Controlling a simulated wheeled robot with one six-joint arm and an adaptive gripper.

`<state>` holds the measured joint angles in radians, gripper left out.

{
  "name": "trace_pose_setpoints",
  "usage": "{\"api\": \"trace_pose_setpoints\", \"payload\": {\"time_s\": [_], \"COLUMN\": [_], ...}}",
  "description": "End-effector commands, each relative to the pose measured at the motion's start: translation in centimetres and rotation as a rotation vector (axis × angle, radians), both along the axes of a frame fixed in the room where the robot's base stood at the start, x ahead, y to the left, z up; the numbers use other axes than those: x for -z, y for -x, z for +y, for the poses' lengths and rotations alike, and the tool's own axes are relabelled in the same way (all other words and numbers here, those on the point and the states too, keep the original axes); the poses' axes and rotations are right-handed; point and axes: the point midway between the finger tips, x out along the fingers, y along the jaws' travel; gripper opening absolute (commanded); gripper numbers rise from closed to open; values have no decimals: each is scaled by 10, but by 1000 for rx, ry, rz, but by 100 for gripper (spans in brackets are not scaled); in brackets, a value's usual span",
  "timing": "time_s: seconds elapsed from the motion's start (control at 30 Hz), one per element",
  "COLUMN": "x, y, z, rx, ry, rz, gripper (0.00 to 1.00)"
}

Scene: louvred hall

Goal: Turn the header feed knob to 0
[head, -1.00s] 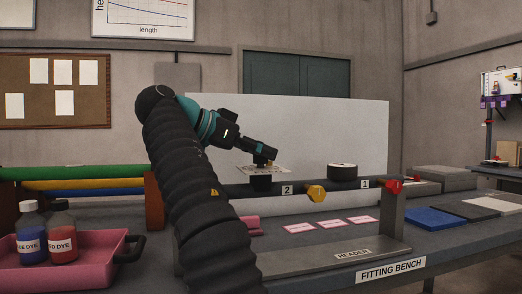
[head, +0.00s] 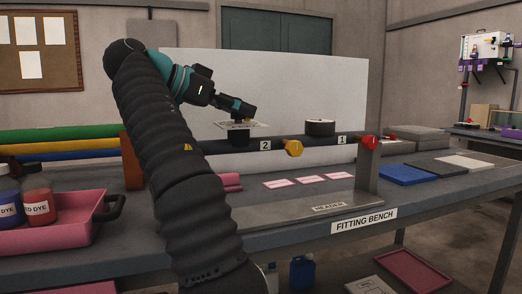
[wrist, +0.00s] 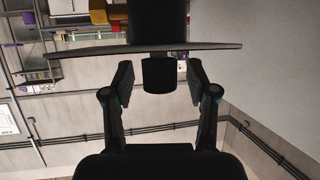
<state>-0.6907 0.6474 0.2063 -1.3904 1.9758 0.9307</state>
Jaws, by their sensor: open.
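The header (head: 220,146) is a dark pipe above a grey base plate on the fitting bench. A pale dial plate (head: 236,124) with marks too small to read sits on a dark block (head: 236,136) at its left part. My gripper (head: 246,113) is over this plate and hides much of it. In the wrist view the plate (wrist: 215,46) is edge-on, and a short dark round knob (wrist: 158,75) sticks out from it. My open gripper (wrist: 160,80) has one finger on each side of the knob, with gaps showing. The knob's pointer direction cannot be seen.
Along the header are a yellow valve handle (head: 293,148), a red handle (head: 370,142) and a black round drum (head: 320,128). A white panel (head: 290,95) stands behind. A pink tray (head: 65,222) with dye bottles is at the left.

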Motion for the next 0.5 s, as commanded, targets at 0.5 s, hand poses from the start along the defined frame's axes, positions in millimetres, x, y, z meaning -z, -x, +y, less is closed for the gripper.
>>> {"api": "trace_pose_setpoints", "payload": {"time_s": [0.5], "x": [-7], "y": [-2], "z": [0], "rx": [-62], "ry": [8], "rz": [-3], "gripper": [58]}}
